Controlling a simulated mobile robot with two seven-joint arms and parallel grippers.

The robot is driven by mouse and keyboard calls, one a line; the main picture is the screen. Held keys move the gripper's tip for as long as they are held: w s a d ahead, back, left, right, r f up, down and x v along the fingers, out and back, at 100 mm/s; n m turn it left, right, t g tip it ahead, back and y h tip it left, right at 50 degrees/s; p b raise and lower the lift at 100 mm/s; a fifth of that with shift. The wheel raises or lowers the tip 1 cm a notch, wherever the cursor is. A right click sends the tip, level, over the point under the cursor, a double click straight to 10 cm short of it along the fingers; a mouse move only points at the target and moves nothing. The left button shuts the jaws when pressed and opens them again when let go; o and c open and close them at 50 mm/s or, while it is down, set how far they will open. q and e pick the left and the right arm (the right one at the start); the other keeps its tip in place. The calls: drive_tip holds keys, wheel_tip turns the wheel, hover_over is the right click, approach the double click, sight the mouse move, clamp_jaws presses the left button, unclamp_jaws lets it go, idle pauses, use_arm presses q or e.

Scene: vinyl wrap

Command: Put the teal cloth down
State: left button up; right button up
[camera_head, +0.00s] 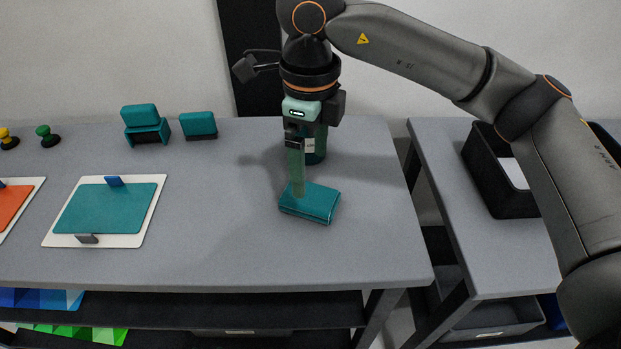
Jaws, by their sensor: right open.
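The teal cloth (316,204) is a folded, flat pad lying on the grey table, right of the middle. My right gripper (298,190) points straight down at the cloth's left part. Its pale green finger covers a little of the cloth. The jaws are open; only one finger shows clearly, and I cannot tell whether the fingertips touch the cloth. My left gripper is not in view.
A teal cylinder (318,152) stands close behind my right gripper. A teal sheet (108,208) lies on a white board with clips. Two teal blocks (140,115) (198,123) stand at the back. A black bin (486,170) is on the right table. Bare table surrounds the cloth.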

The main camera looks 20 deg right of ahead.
sight(311, 195)
wheel_tip(311, 195, up, 5)
drive_tip(key=shift+r, duration=0.15)
idle(0.5)
